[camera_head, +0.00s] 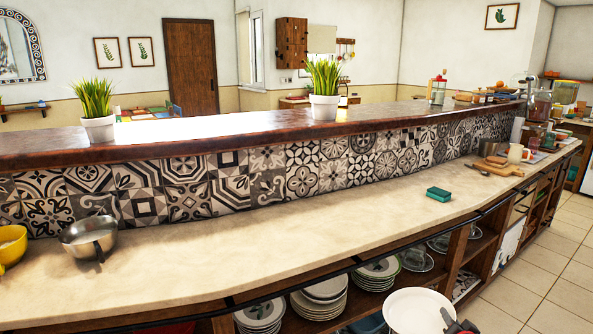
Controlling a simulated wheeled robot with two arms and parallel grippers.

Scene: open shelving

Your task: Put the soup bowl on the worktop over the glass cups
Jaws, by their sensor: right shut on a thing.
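A white round dish (408,313), which looks like the soup bowl, is at the bottom edge, in front of the shelving. My right gripper (450,316) is shut on its right-hand rim and holds it in the air, lower than the worktop. The lower part of the dish is cut off by the frame. The pale worktop (330,222) runs across the view. Clear glassware (416,260), seemingly the glass cups, is on the shelf under the worktop, right of the stacked plates. My left gripper is not in view.
A green sponge (438,194) lies on the worktop, with boards and a mug (515,153) farther right. A metal bowl (89,237) and a yellow bowl (12,245) stand at left. Plate stacks (320,297) fill the shelf below. The worktop's middle is clear.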

